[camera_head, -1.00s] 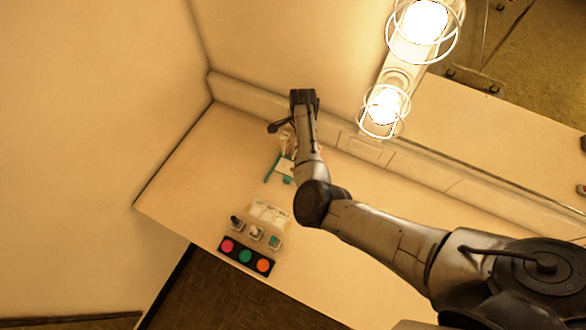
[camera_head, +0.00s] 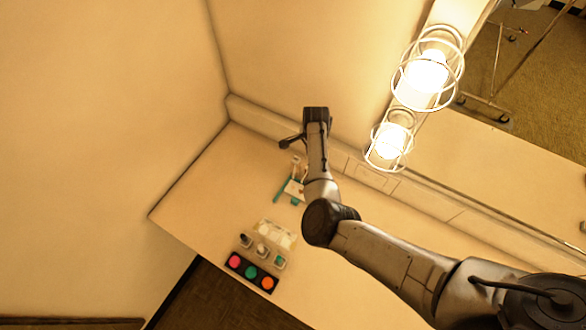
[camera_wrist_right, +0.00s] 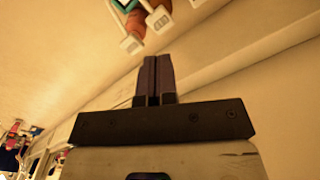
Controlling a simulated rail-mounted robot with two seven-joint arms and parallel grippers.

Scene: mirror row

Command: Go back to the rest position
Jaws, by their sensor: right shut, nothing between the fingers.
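My right arm comes in from the lower right in the head view and reaches over the counter (camera_head: 190,200). Its dark end (camera_head: 316,114) is above the back of the counter near the wall, and the fingertips are not clear there. In the right wrist view my right gripper (camera_wrist_right: 153,62) has its two dark fingers together, with nothing between them. My left gripper is in neither view.
A teal-and-white item (camera_head: 292,190) stands on the counter close to my right arm. A dark tray with pink, green and orange discs (camera_head: 251,272) lies at the front edge, with small containers (camera_head: 262,250) behind it. Caged lamps (camera_head: 427,78) line the mirror.

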